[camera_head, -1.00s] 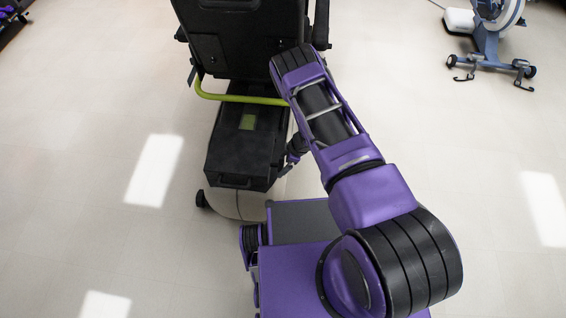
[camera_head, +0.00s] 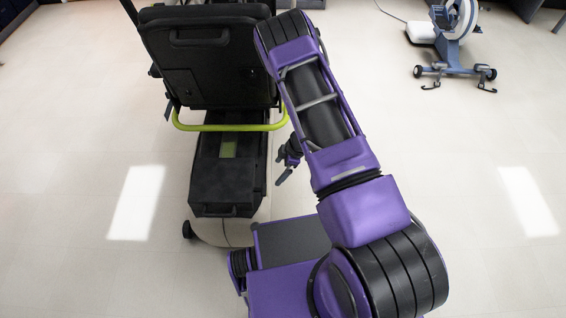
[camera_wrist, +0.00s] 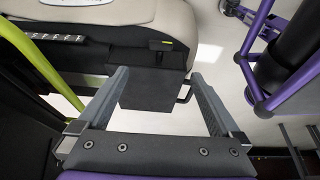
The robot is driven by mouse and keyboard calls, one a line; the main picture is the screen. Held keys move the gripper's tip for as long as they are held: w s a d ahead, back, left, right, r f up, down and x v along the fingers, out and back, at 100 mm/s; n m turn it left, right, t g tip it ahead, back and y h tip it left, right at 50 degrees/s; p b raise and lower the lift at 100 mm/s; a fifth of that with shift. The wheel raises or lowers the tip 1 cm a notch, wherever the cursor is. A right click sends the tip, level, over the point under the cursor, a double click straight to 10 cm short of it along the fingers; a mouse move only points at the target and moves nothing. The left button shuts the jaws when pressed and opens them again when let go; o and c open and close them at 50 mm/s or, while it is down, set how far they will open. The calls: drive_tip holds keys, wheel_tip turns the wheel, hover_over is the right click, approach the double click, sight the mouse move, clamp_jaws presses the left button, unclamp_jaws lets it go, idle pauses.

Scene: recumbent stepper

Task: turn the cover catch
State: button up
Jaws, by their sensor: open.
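The recumbent stepper stands ahead, with a black seat back (camera_head: 205,60) above a long black housing (camera_head: 222,185). In the wrist view a small dark part with a yellow-green mark (camera_wrist: 161,45) sits on the housing; it may be the cover catch, but I cannot tell for sure. My gripper (camera_wrist: 160,75) is open and empty, with its two grey fingers spread. The black end block (camera_wrist: 148,90) of the housing shows between the fingers; contact is not clear. In the head view my gripper (camera_head: 284,167) hangs to the right of the housing.
A yellow-green bar (camera_head: 230,127) crosses below the seat back, and a similar tube (camera_wrist: 38,60) is close at left in the wrist view. A blue-grey exercise machine (camera_head: 452,50) stands far right. Pale floor is clear on both sides.

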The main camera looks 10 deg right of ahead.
drive_tip(key=shift+v, duration=1.4)
